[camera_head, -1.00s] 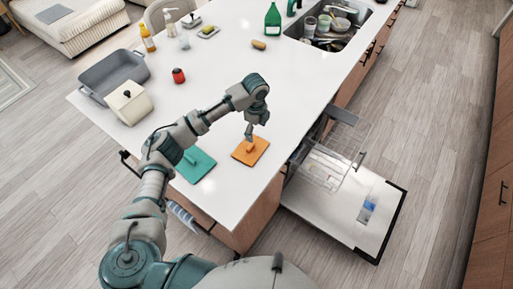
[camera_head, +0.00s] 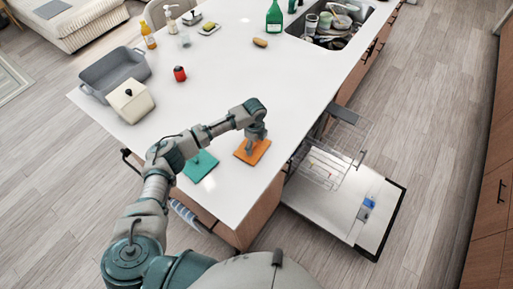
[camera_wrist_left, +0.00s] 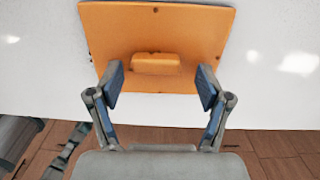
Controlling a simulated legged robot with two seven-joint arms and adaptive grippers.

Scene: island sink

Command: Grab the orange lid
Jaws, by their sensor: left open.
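The orange lid (camera_head: 243,155) lies flat on the white island top near its front right edge. In the left wrist view the orange lid (camera_wrist_left: 158,25) is a square plate with a raised block handle (camera_wrist_left: 156,64) in the middle. My left gripper (camera_head: 252,146) is above the lid. In the wrist view my left gripper (camera_wrist_left: 160,88) is open, with one finger on each side of the handle and visible room between. I cannot tell how far above the lid the fingertips are. My right gripper is not in view.
A teal lid (camera_head: 201,166) lies left of the orange one. A cream box (camera_head: 131,101), a grey pan (camera_head: 112,72) and a red item (camera_head: 180,73) stand farther back. An open dishwasher (camera_head: 340,200) is at the right, below the counter edge.

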